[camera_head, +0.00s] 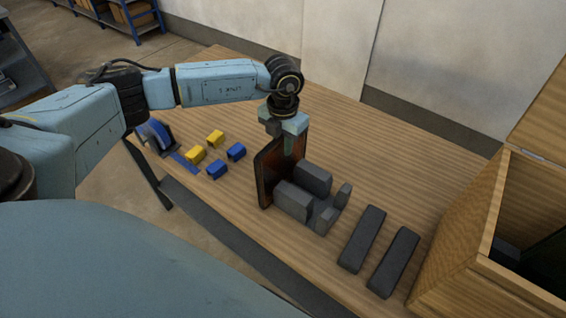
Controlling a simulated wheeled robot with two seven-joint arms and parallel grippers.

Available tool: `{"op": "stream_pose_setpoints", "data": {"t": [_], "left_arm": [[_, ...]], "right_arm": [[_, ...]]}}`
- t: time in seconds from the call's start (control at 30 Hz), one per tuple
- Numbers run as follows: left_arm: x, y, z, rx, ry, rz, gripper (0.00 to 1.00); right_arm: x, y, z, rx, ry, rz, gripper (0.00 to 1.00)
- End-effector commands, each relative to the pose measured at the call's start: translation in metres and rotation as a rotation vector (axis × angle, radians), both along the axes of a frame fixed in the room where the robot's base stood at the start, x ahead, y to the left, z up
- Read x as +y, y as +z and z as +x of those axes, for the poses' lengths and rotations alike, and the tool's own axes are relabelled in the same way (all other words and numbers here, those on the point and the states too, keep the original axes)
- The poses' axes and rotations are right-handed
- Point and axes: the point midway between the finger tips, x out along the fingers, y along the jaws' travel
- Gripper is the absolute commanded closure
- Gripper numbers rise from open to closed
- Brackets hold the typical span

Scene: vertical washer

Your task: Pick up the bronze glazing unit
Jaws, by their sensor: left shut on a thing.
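The bronze glazing unit (268,178) is a dark brown, upright panel near the middle of the wooden table. My left gripper (290,142) reaches over the table from the left and points down. It is shut on the upper part of the glazing unit, and its fingers hide part of that top edge. The panel stands just left of a grey block rack (293,201). I cannot tell whether its lower edge touches the table. My right gripper is not in view.
Two dark grey bars (362,239) lie right of the rack. An open wooden crate (478,245) stands at the right. Yellow blocks (196,155) and blue blocks (217,170) lie left of the panel, beside a blue device (155,134). The table's (405,160) far right is bare.

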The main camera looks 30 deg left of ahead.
Motion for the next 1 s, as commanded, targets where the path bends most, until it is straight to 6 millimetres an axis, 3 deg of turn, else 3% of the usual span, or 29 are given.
{"op": "stream_pose_setpoints", "data": {"t": [1.0], "left_arm": [[-0.0002,0.0090,0.0023,-0.007,0.001,-0.003,1.00]], "right_arm": [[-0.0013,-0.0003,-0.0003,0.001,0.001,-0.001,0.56]]}}
